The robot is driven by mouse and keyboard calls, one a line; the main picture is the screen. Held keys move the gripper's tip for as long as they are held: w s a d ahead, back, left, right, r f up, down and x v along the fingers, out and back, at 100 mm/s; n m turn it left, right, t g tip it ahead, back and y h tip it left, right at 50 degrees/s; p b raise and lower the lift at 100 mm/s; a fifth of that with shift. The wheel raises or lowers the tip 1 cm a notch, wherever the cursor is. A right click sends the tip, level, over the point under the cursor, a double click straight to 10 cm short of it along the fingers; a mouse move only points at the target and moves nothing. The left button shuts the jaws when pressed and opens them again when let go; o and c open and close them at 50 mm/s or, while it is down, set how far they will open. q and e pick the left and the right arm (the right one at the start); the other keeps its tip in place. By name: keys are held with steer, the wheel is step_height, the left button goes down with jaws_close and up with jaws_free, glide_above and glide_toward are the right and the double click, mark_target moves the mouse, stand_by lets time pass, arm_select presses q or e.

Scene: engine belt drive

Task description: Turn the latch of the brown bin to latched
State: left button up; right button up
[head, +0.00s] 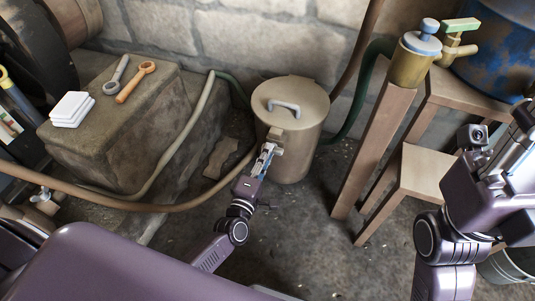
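The brown bin (303,150) is a tan-brown cylinder standing on the floor against the stone wall. Its lid (290,90) is on, with a grey handle (284,106) on top. A small latch (275,137) sits at the front rim, partly hidden by my gripper. My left gripper (268,152) is at the latch, its fingers pointing up at it. I cannot tell whether the fingers are closed on the latch or only touch it. My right arm is at the right edge; its gripper's fingertips are not visible.
A stone block (120,130) on the left carries two wrenches (136,82) and white folded cloths (72,109). Hoses (180,140) run left of the bin and behind it. A wooden stand (420,170) with a blue barrel (500,50) stands at the right. Floor in front is clear.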

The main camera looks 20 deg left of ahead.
arm_select(q)
steer(key=shift+o, duration=1.1)
steer(key=s, duration=1.2)
steer(key=shift+a, duration=0.15)
